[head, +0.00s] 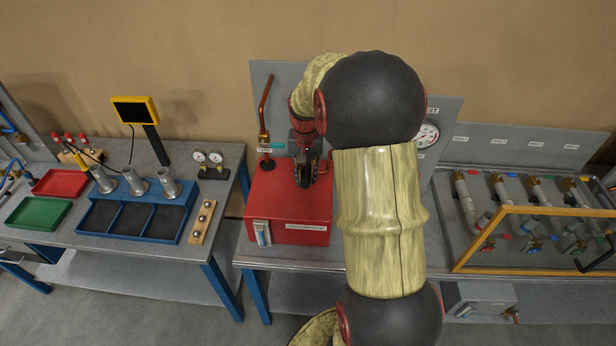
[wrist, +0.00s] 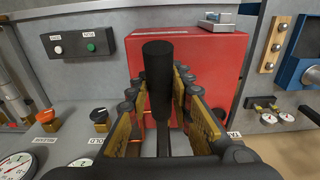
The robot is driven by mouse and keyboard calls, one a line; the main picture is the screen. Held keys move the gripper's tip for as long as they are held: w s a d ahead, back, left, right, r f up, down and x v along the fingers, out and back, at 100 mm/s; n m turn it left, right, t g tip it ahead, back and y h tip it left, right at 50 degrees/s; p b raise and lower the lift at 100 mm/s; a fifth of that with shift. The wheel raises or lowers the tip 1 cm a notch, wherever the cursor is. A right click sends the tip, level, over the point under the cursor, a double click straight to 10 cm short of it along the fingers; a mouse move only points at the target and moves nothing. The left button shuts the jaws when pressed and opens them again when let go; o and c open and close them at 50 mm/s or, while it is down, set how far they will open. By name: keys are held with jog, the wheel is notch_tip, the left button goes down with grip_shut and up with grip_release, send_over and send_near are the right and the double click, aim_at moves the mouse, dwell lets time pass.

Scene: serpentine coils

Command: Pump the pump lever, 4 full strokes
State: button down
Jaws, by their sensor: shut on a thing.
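The red pump box (head: 285,219) stands on the grey bench in the middle of the head view, and its red side (wrist: 214,62) fills the upper middle of the wrist view. The pump lever's black round grip (wrist: 158,62) stands up between my fingers in the wrist view. My gripper (wrist: 160,84) is shut on it, with a tan-padded finger on each side. In the head view my gripper (head: 307,172) is above the box top. My arm hides the right part of the box, and the lever is hard to make out there.
A copper pipe (head: 265,105) rises just left of my gripper. A blue tray rack (head: 138,218) and two small gauges (head: 208,160) are on the left bench. A yellow-framed panel (head: 535,212) stands right. A button box (wrist: 78,45) shows in the wrist view.

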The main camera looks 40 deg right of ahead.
jog(key=shift+s+a+f+h+b, duration=0.1)
jog(key=shift+f+h+b, duration=0.05)
jog(key=shift+f+b, duration=0.5)
jog(key=shift+s+a+f+h+b, duration=0.1)
jog(key=shift+f+h+b, duration=0.05)
jog(key=shift+f+b, duration=0.4)
notch_tip(320, 180, down, 5)
jog(key=t+h+b, duration=0.1)
jog(key=b, duration=0.3)
jog(key=t+b, duration=0.1)
jog(key=b, duration=0.3)
jog(key=shift+s+a+h+b, duration=0.15)
jog(key=shift+h+b, duration=0.2)
jog(key=shift+h, duration=0.05)
